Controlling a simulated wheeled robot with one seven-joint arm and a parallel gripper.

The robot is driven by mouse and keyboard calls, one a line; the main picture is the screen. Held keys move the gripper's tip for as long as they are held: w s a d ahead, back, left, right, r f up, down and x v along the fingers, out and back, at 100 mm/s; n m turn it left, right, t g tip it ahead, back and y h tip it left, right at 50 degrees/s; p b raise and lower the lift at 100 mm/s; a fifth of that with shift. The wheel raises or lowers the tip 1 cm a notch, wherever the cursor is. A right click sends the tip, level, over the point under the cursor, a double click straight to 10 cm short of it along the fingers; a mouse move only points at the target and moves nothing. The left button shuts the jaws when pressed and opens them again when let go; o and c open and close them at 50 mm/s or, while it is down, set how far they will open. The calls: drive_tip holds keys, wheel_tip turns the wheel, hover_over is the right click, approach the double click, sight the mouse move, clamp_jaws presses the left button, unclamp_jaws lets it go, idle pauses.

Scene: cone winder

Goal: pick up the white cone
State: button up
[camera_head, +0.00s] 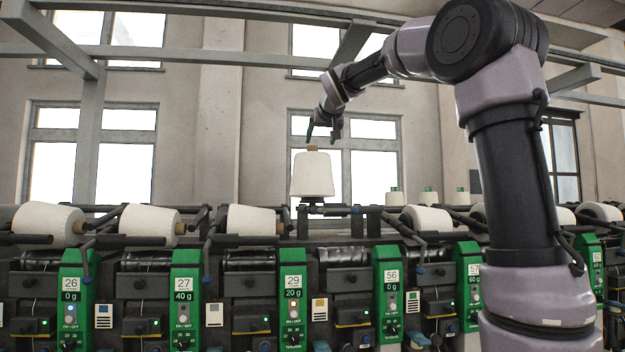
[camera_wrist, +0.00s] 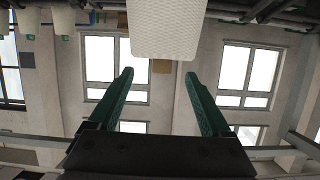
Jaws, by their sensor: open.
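The white cone (camera_head: 312,174) stands upright on top of the winder, above the unit labelled 29, with a brown tube end showing at its top. My gripper (camera_head: 324,130) is just above the cone, open, with its fingers pointing down. In the wrist view the white cone (camera_wrist: 166,28) shows at the top middle, beyond the fingertips and between their lines. My gripper (camera_wrist: 158,80) has its two green fingers spread apart with nothing between them. The brown tube end (camera_wrist: 162,66) lies close to the fingertip gap. I see no contact.
Other white cones lie on their sides along the machine, such as one at the far left (camera_head: 48,224) and one left of centre (camera_head: 252,220). Dark bars and arms run along the machine top. A grey overhead beam (camera_head: 230,54) crosses behind my arm.

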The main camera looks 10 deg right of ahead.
sight(313, 147)
drive_tip(key=shift+t, duration=0.3)
drive_tip(key=w, duration=0.4)
drive_tip(key=w+a, duration=0.1)
drive_tip(key=w, duration=0.2)
drive_tip(key=shift+a+r, duration=0.1)
drive_tip(key=x, duration=0.5)
drive_tip(key=shift+w+d+r, duration=0.15)
drive_tip(key=shift+w+d, duration=0.15)
drive_tip(key=shift+w, duration=0.05)
clamp_jaws()
drive_tip(key=shift+r, duration=0.15)
